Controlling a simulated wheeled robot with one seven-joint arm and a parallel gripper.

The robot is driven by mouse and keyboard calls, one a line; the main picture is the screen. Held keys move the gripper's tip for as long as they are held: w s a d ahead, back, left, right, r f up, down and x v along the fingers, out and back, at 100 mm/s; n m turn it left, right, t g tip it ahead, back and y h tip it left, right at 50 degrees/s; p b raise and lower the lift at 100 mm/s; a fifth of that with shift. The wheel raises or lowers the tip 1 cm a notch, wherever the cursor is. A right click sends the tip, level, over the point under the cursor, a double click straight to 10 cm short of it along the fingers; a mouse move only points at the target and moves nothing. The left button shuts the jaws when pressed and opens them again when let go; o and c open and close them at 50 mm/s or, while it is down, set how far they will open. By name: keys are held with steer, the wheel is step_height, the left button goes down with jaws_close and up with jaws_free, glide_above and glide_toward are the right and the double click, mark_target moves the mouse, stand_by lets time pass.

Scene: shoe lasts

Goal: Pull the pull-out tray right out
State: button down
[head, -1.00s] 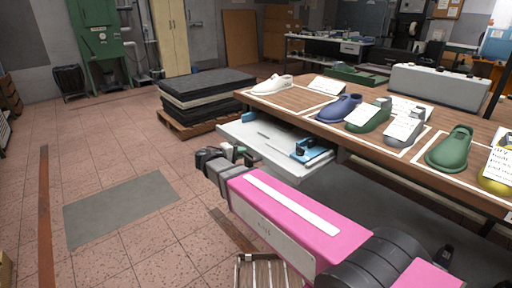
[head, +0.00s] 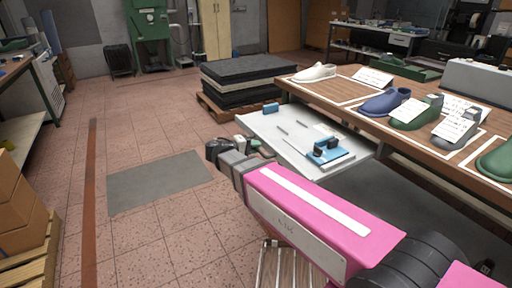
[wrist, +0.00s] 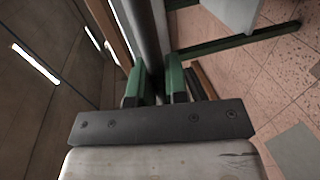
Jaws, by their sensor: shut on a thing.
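The pull-out tray (head: 262,125) is a shallow white tray that sticks well out from under the wooden bench top in the head view. It carries a blue block (head: 270,107), thin tools and a blue-and-dark fixture (head: 327,150). My gripper (head: 257,149) is at the tray's front edge, and the pink arm partly hides this spot. In the wrist view, my gripper's green fingers (wrist: 155,86) are closed around a grey bar (wrist: 144,38) at the tray's front. How the bar joins the tray is hidden.
The workbench (head: 345,90) bears several shoe lasts and cards. Dark stacked mats on a pallet (head: 250,82) stand behind the tray. Cartons (head: 18,215) on a pallet are at left. The floor around the grey mat (head: 155,182) is clear.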

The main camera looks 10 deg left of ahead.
steer(key=c, duration=1.1)
jaws_free()
steer(key=v, duration=1)
steer(key=shift+s+a, duration=0.25)
steer(key=shift+a, duration=0.05)
